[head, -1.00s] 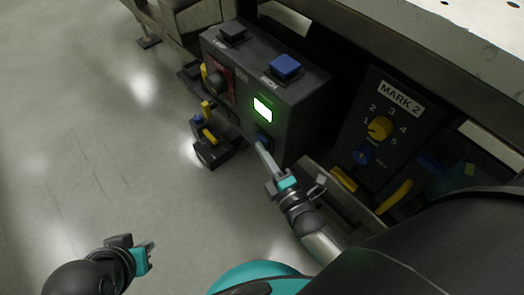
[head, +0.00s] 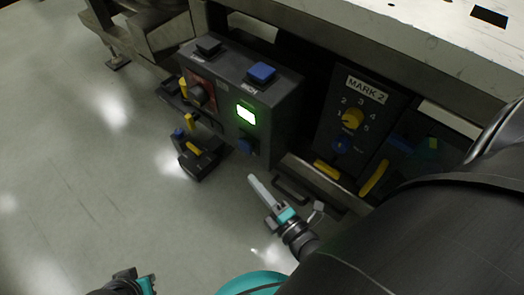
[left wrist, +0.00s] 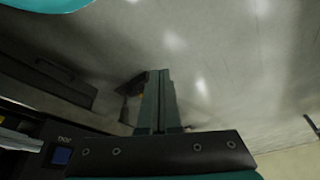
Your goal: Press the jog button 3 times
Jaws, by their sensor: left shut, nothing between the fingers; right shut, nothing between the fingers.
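A dark control box (head: 240,95) stands under the table edge in the head view. A blue button (head: 247,146) sits low on its front, below a lit green-white screen (head: 246,113). In the left wrist view a blue square button (left wrist: 62,155) shows beneath a small label that seems to read JOG. My right gripper (head: 253,181) is shut and empty, its tip apart from the front button, lower in the picture. My left gripper (head: 150,283) is at the bottom left, partly cut off; its shut fingers show in the left wrist view (left wrist: 160,78).
A blue button (head: 262,72) marked INCH and a dark button (head: 208,46) are on the box top. A MARK 2 panel (head: 357,115) with a yellow knob is to the right. A black block (head: 203,160) with yellow parts stands left. Floor at left is clear.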

